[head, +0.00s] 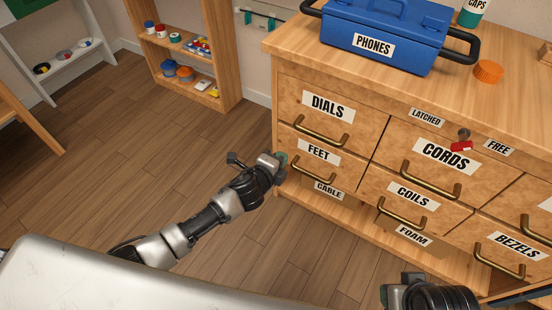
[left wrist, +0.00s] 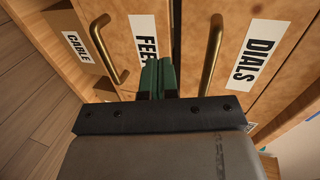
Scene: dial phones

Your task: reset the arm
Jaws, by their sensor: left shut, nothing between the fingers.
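My left arm reaches in from the left in the head view, and its gripper (head: 281,159) is beside the left edge of the drawer cabinet. In the left wrist view its green fingertips (left wrist: 158,75) are together and empty. They point at the cabinet front between the FEET drawer handle (left wrist: 103,50) and the DIALS drawer handle (left wrist: 212,55), apart from both handles. Whether the tips touch the front is unclear. My right gripper (head: 388,295) is at the bottom right of the head view, mostly cut off, and its fingers cannot be made out.
The DIALS drawer (head: 315,112) and the FEET drawer (head: 309,158) look closed. A red latch (head: 461,146) sits by the CORDS label (head: 447,156). A blue PHONES box (head: 385,32) and an orange cap (head: 488,71) stand on top. Open floor (head: 150,150) lies left, before a shelf (head: 190,50).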

